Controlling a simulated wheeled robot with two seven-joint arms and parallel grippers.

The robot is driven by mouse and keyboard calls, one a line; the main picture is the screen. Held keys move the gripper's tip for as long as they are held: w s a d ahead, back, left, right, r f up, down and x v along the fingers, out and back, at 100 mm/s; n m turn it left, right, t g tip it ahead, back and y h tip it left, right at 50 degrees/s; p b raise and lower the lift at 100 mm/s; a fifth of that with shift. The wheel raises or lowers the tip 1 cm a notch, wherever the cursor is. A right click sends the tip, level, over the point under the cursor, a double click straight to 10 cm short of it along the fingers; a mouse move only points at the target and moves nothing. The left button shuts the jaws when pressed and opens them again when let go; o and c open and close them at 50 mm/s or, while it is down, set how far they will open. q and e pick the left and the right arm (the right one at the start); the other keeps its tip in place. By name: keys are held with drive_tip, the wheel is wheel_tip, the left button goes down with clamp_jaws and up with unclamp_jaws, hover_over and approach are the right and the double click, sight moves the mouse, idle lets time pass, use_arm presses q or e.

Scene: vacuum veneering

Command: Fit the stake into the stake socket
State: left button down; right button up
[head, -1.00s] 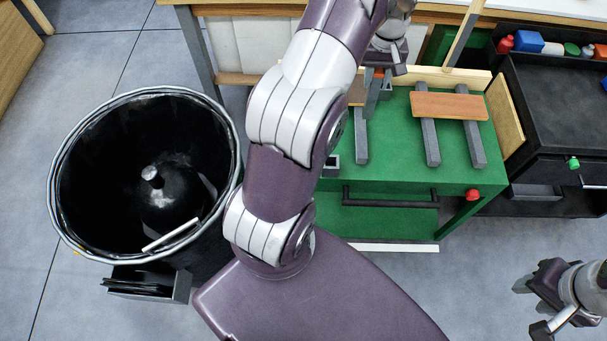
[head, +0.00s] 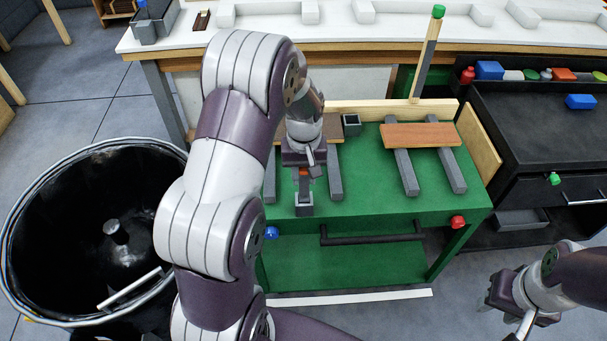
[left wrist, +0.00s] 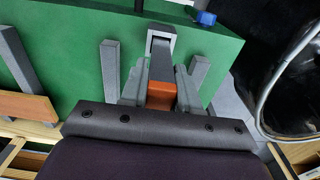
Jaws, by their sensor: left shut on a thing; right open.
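My left gripper (head: 304,176) is shut on the stake, a grey bar with an orange band (left wrist: 161,96). It stands over the front left part of the green bench top. The stake socket (left wrist: 168,30) is a grey square bracket at the bench's front edge; it also shows in the head view (head: 304,208) directly below the gripper. In the left wrist view the stake's far end meets the socket's opening; I cannot tell whether it is inside or just above. My right gripper (head: 507,306) is open and empty at the lower right, away from the bench.
The green bench (head: 360,190) carries grey bars and a brown board (head: 420,135). A dark open box (head: 352,124) and a tall green-tipped post (head: 428,55) stand at its back. A blue knob (head: 271,232) is on its front. A black bin (head: 60,170) stands left.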

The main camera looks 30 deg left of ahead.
use_arm(q)
drive_tip(key=shift+f, duration=0.1)
drive_tip(key=c, duration=0.8)
unclamp_jaws()
wheel_tip(320, 180, up, 12)
drive_tip(key=shift+f+p, duration=0.25)
drive_tip(key=shift+p, duration=0.55)
drive_tip(key=shift+s+d+r, duration=0.1)
drive_tip(key=shift+r, duration=0.2)
drive_tip(key=s+d+f+m, duration=0.1)
drive_tip(key=s+d+m, duration=0.1)
drive_tip(key=s, duration=0.2)
drive_tip(key=s+d+f+m+t, duration=0.1)
drive_tip(key=s+d+f+m, duration=0.1)
drive_tip(key=s, duration=0.3)
drive_tip(key=s+d+f+m, duration=0.1)
drive_tip(key=s+d+m, duration=0.1)
drive_tip(key=s+d, duration=0.2)
drive_tip(key=shift+s+f+m, duration=0.2)
drive_tip(key=shift+f+m, duration=0.1)
drive_tip(key=shift+f, duration=0.05)
